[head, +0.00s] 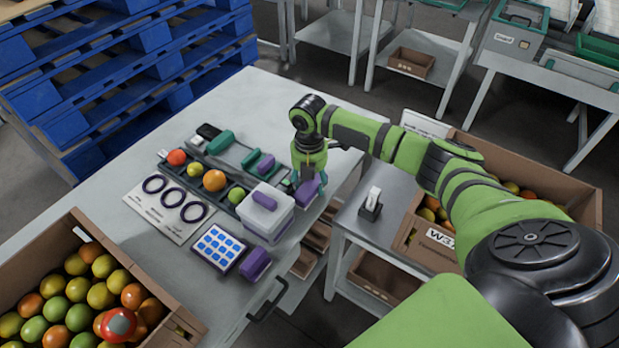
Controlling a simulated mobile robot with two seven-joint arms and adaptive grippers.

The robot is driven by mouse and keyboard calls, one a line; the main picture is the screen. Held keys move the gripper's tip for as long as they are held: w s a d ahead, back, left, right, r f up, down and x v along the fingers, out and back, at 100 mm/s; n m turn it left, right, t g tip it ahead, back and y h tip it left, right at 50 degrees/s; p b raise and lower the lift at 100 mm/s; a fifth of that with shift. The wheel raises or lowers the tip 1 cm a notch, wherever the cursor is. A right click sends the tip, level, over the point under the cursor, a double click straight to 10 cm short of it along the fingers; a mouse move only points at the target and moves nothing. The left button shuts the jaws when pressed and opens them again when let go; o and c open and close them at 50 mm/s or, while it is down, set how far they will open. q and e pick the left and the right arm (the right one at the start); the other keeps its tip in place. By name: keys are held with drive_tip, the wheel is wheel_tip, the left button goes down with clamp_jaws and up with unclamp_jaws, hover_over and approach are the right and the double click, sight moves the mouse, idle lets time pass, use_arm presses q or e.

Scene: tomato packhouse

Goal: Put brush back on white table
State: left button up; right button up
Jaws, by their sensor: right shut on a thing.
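My right gripper (310,178) points down near the right edge of the white table (268,95). It is shut on a purple block-like thing, which looks like the brush (306,194). The fingers partly hide it, and I cannot tell whether it touches the tabletop. A similar purple block (256,264) lies at the table's front right edge. My left gripper is not in view.
Beside the gripper stands a white box with a purple handle (265,212). A tray of tomatoes (224,192), a sheet with dark rings (150,210) and a blue-dotted panel (219,246) lie left. A tomato crate (170,308) stands at front left. The table's far part is clear.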

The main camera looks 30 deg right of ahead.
drive_tip(key=shift+f, duration=0.45)
idle(0.6)
drive_tip(key=o, duration=1.1)
drive_tip(key=c, duration=0.3)
drive_tip(key=shift+c, duration=0.2)
wheel_tip(320, 180, up, 7)
drive_tip(key=p, duration=0.7)
drive_tip(key=shift+r+p, duration=0.1)
drive_tip(key=shift+p, duration=0.3)
